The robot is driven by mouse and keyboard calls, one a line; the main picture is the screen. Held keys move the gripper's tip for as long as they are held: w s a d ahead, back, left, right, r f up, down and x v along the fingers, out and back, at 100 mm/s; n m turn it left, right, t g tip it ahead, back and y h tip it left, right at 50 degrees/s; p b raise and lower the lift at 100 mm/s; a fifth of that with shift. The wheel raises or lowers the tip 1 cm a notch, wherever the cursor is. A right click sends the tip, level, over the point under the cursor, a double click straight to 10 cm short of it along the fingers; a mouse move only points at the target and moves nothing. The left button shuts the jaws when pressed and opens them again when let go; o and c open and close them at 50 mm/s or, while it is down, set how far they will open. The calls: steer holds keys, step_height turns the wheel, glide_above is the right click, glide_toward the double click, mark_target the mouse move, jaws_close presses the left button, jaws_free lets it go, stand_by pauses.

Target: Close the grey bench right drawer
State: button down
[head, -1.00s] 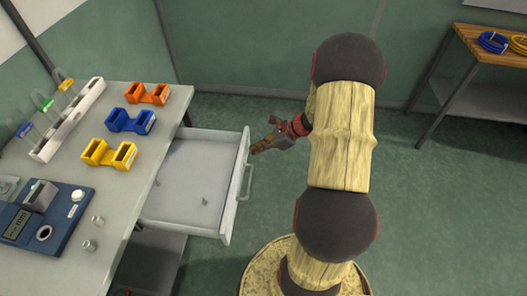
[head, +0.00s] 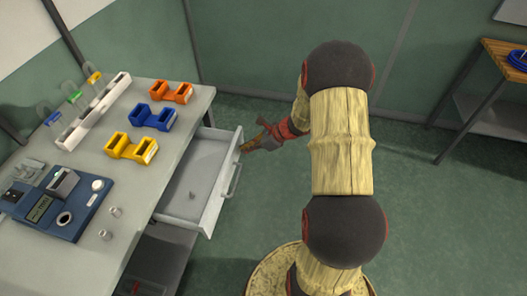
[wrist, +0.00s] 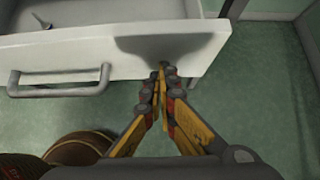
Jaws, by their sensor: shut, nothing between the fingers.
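The right drawer (head: 203,180) of the grey bench (head: 88,158) stands partly open, its white front facing right in the head view. A small grey item lies inside it. My gripper (head: 243,148) is shut and empty at the far end of the drawer front, by its outer face. In the wrist view the shut fingertips (wrist: 162,68) are at the lower part of the drawer front (wrist: 150,45), to the right of the grey handle (wrist: 60,88). They appear to touch the front.
Orange (head: 171,92), blue (head: 153,117) and yellow (head: 131,147) holders stand on the bench top, with a blue device (head: 60,205) nearer. A wooden-topped table (head: 500,60) stands at the far right.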

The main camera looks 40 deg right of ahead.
steer(key=w+a, duration=0.3)
steer(key=w, duration=0.1)
steer(key=w+a, duration=0.4)
steer(key=w, duration=0.1)
steer(key=w+a+p, duration=0.1)
steer(key=w+a, duration=0.3)
steer(key=w, duration=0.1)
steer(key=shift+w+a, duration=0.25)
steer(key=shift+w, duration=0.05)
steer(key=shift+r, duration=0.1)
